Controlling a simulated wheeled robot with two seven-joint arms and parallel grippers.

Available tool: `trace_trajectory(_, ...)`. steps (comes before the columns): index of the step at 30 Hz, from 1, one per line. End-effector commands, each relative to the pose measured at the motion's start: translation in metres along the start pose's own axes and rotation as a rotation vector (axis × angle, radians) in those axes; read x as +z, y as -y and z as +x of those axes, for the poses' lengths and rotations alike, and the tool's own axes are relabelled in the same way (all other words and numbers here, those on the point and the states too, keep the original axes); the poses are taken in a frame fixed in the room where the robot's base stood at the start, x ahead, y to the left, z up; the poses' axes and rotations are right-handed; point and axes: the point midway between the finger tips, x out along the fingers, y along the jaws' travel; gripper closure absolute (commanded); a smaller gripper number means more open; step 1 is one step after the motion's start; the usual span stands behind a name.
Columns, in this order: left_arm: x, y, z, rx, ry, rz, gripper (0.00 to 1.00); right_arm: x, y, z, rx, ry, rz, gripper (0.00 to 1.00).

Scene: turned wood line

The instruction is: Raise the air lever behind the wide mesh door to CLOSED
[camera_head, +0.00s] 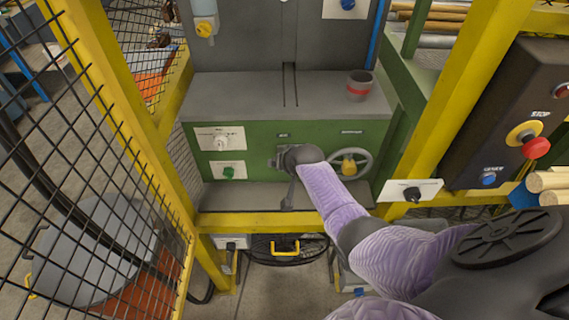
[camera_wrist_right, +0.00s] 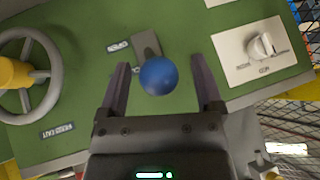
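The air lever ends in a blue ball knob (camera_wrist_right: 158,76) on a short grey stem (camera_wrist_right: 146,44) in the right wrist view, in front of the green panel (camera_wrist_right: 80,80). My right gripper (camera_wrist_right: 160,66) is open, with one finger on each side of the knob; a gap shows on both sides. In the head view my right gripper (camera_head: 284,162) is at the middle of the green panel (camera_head: 255,145), and it hides the knob. The wide mesh door (camera_head: 85,130) stands at the left, clear of the panel. My left gripper is not in view.
A grey handwheel with a yellow hub (camera_head: 349,166) is right of my right gripper. White plates with a knob (camera_head: 220,141) and a green switch (camera_head: 229,171) are left of it. A yellow rail (camera_head: 260,222) crosses below.

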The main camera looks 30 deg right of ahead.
Motion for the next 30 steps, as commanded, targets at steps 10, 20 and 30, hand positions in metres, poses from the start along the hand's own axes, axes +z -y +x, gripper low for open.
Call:
trace_trajectory(10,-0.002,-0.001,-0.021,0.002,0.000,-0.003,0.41,-0.002,0.001,-0.024,0.000,0.003,-0.001,0.16)
trace_trajectory(20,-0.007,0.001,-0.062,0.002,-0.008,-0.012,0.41,-0.002,0.001,-0.093,0.000,0.002,0.000,0.16)
trace_trajectory(30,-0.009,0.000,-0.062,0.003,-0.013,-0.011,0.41,0.001,0.000,-0.099,0.000,0.003,0.000,0.16)
